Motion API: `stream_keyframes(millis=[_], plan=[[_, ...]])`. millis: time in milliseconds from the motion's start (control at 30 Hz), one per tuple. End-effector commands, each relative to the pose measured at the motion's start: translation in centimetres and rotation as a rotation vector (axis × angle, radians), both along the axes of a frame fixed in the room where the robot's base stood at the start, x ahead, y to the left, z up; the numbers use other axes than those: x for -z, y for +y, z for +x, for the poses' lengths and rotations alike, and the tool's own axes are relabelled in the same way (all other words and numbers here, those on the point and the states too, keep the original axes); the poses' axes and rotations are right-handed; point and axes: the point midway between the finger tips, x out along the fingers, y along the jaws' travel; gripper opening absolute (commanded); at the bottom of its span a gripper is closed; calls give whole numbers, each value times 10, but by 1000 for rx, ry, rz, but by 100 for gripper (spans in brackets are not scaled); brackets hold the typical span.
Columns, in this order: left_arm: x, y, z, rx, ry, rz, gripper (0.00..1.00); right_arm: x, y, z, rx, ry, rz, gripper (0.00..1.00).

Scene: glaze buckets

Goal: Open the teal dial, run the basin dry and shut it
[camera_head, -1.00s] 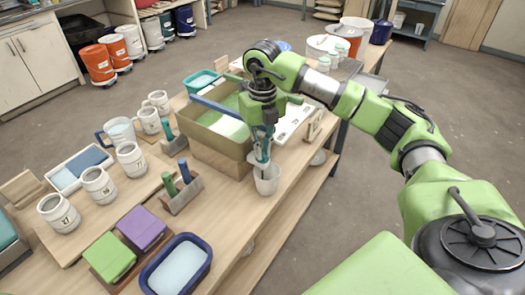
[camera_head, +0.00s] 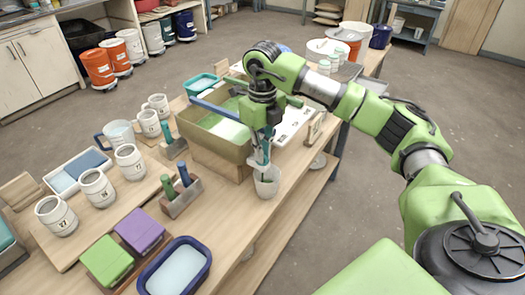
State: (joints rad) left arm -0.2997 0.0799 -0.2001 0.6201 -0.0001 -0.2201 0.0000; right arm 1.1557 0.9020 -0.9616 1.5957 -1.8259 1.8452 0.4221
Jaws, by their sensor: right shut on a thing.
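The basin (camera_head: 236,168) is a tan open box at the middle of the table with pale green liquid in it. A blue bar (camera_head: 215,108) lies across its rim. My right gripper (camera_head: 261,160) points down at the basin's near right corner, shut on a teal part that I take for the teal dial (camera_head: 269,133); the fingers hide most of it. A white cup (camera_head: 267,187) stands just below the fingertips. Whether liquid runs into it I cannot tell. My left gripper is not in view.
White mugs (camera_head: 97,188) stand on a board at the left. A tool holder (camera_head: 182,203), green and purple blocks (camera_head: 139,231) and a blue-rimmed tub (camera_head: 176,268) are nearer. A white tray (camera_head: 294,122) lies right of the basin. The table's right edge is close to the cup.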

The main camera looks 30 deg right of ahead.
Motion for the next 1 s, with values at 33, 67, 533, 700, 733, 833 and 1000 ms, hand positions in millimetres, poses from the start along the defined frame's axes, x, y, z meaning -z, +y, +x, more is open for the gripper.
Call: stream_keyframes(millis=[33, 67, 533, 700, 733, 833, 1000], plan=[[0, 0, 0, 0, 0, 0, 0, -2, -1, 2, 3, -7, 0, 0], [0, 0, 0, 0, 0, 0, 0, -2, -1, 2, 3, -7, 0, 13], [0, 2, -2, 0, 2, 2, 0, 0, -1, 0, 4, -1, -2, 25], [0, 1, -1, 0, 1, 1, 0, 0, -2, 0, 7, 1, -2, 25], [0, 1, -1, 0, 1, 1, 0, 0, -2, 0, 11, 1, -2, 25], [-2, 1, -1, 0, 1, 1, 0, -1, -1, 0, 47, 1, -2, 25], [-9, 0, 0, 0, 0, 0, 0, -2, -1, 0, 201, 1, -2, 25]])
